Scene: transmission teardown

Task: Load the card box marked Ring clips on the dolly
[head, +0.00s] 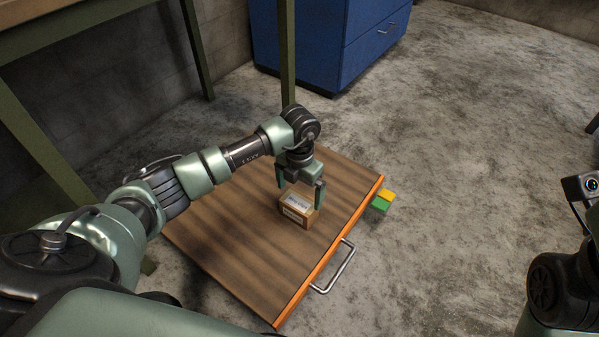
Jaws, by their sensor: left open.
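A small brown card box (297,210) with a white label sits on the dolly's wooden deck. The label's writing is too small to read. The dolly (222,240) is a low brown board with an orange front edge and a metal handle. My left gripper (299,198) points down over the box, its fingers open on either side of the box's upper part. I cannot tell whether the fingers touch it. At the right edge only parts of my right arm show; its fingers are not in view.
A yellow and green block (383,202) is on the floor beside the dolly's right edge. A blue cabinet (325,45) stands at the back. A green-legged table (60,28) is at the upper left. The concrete floor on the right is clear.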

